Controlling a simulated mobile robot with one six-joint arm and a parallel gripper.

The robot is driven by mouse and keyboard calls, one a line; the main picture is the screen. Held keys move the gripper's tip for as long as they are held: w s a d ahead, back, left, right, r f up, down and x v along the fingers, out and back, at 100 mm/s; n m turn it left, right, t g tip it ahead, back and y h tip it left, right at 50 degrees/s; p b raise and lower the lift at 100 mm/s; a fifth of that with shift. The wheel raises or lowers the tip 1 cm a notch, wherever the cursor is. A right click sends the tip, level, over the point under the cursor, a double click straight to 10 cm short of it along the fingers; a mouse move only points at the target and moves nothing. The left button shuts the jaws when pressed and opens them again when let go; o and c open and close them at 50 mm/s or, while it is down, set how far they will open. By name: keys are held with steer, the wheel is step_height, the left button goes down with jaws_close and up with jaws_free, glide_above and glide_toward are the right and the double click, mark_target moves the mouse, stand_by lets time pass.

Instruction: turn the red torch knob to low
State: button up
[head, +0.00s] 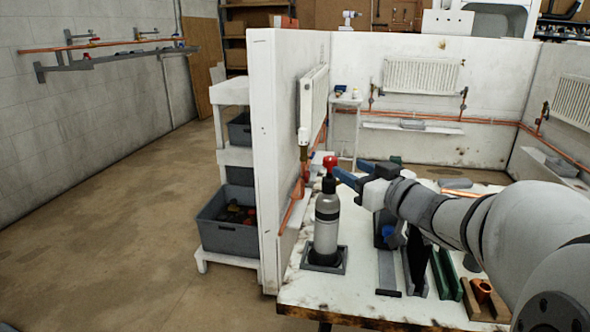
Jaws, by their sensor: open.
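The torch (327,222) is a grey bottle with a dark neck. It stands upright in a dark square holder (341,267) at the left front of the white bench. Its red knob (330,162) is at the top; its setting is too small to read. My gripper (348,168) has blue fingers and reaches in from the right. It is open, with its fingertips just right of the knob at about the same height in the picture. I cannot tell whether a finger touches the knob. Nothing shows between the fingers.
A white partition wall (262,160) stands close left of the torch, with a radiator (313,105) and copper pipe. Dark and green bars, and a wooden block with a copper fitting (481,290), lie on the bench (300,294) beneath my arm. Grey crates (228,236) sit left of the partition.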

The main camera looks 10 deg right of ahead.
mark_target(335, 161)
steer(key=shift+w+a+f, duration=0.1)
steer(key=shift+w+a, duration=0.1)
steer(key=b+x, duration=0.1)
steer(key=x, duration=0.6)
steer(key=shift+a, duration=0.15)
steer(key=c, duration=0.9)
steer(key=shift+y, duration=0.3)
steer(key=shift+c, duration=0.2)
